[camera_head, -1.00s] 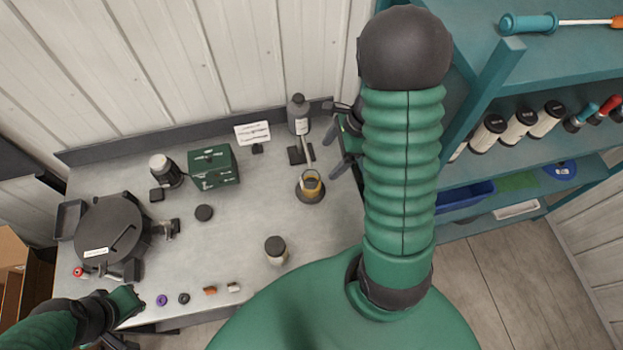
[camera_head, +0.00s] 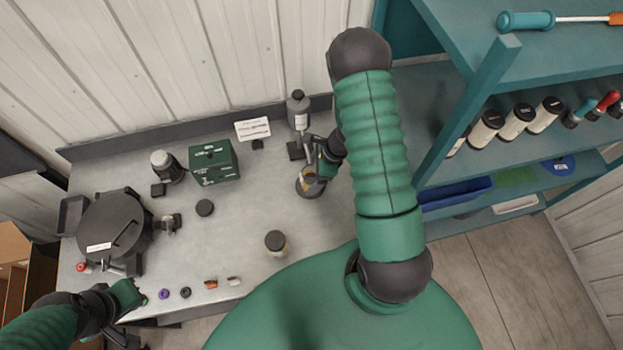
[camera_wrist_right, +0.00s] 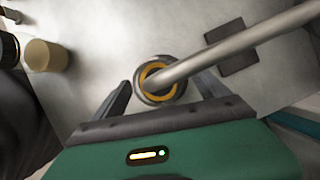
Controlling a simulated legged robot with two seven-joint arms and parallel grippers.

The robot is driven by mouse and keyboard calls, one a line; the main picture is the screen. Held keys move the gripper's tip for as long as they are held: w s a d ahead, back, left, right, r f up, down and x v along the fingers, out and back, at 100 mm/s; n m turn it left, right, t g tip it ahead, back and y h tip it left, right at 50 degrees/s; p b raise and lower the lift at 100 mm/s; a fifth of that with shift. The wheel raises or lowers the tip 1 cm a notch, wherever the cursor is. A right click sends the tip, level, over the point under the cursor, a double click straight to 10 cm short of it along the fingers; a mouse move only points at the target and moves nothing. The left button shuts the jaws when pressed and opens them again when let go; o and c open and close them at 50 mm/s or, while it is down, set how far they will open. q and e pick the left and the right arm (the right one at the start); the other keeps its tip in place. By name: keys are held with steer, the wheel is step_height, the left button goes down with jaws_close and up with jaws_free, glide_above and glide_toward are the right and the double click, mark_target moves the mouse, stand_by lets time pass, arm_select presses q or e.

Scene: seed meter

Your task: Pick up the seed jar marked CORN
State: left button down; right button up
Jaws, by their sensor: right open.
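My right gripper (camera_head: 316,170) is open beside a round dark container with a yellow ring (camera_head: 306,186) on the bench. In the right wrist view this container (camera_wrist_right: 152,92) lies between the spread fingers (camera_wrist_right: 165,88), with a grey rod (camera_wrist_right: 230,45) crossing over it. A jar with a dark lid (camera_head: 275,242) stands upright near the front of the bench. A tan jar (camera_wrist_right: 45,55) shows at the left of the wrist view. I cannot read CORN on any jar. My left gripper (camera_head: 131,296) is at the front left; its jaws are unclear.
Several jars (camera_head: 516,122) sit on the teal shelf. The bench middle is mostly clear.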

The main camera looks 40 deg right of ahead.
steer(key=shift+w+a+f, duration=0.15)
steer(key=shift+a, duration=0.15)
steer(key=c, duration=1.8)
